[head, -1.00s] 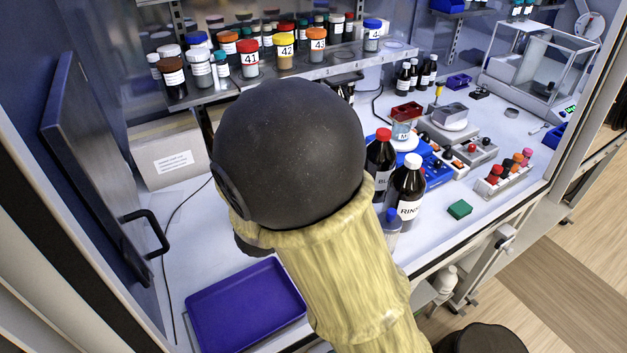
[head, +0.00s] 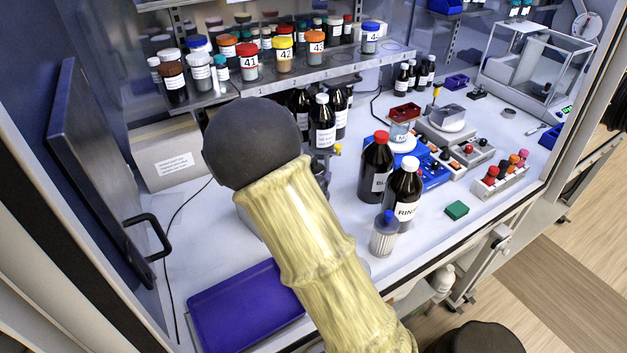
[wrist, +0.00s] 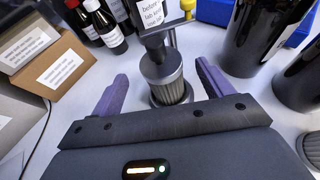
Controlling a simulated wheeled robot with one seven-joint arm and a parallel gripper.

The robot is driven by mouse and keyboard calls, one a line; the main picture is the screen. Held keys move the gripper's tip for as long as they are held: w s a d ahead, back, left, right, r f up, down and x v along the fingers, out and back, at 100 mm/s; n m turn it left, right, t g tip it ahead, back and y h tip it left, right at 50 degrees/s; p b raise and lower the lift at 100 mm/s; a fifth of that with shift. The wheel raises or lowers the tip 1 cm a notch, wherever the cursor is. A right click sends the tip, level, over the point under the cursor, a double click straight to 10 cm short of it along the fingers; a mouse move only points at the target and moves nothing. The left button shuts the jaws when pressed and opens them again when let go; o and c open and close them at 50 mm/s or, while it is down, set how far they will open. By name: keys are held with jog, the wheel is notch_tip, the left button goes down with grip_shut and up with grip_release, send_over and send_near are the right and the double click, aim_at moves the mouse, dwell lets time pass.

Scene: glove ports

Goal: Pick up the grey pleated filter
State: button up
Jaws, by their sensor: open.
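The grey pleated filter (wrist: 166,76) stands upright in the wrist view, a ribbed cylinder with a dark top. My gripper (wrist: 162,71) is open, with one purple finger on each side of the filter and visible gaps between. The fingers look short of the filter or level with its near side; I cannot tell exactly. Nothing is held. In the head view my own arm hides the gripper and the filter.
A dark stand with a printed sign (wrist: 149,12) is close behind the filter. Dark bottles (wrist: 253,38) stand to the right. A cardboard box (wrist: 60,66) is at left. In the head view, a blue-capped pleated cartridge (head: 383,239) stands right of my arm, and a purple tray (head: 235,308) lies at front left.

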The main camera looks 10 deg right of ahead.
jog(key=shift+p+x, duration=1.05)
jog(key=shift+x, duration=1.6)
jog(key=shift+s+f, duration=0.15)
jog(key=shift+s, duration=0.05)
jog(key=c, duration=1.1)
jog(key=shift+c, duration=0.2)
notch_tip(320, 180, up, 10)
jog(key=shift+r+b, duration=0.1)
jog(key=shift+b, duration=0.55)
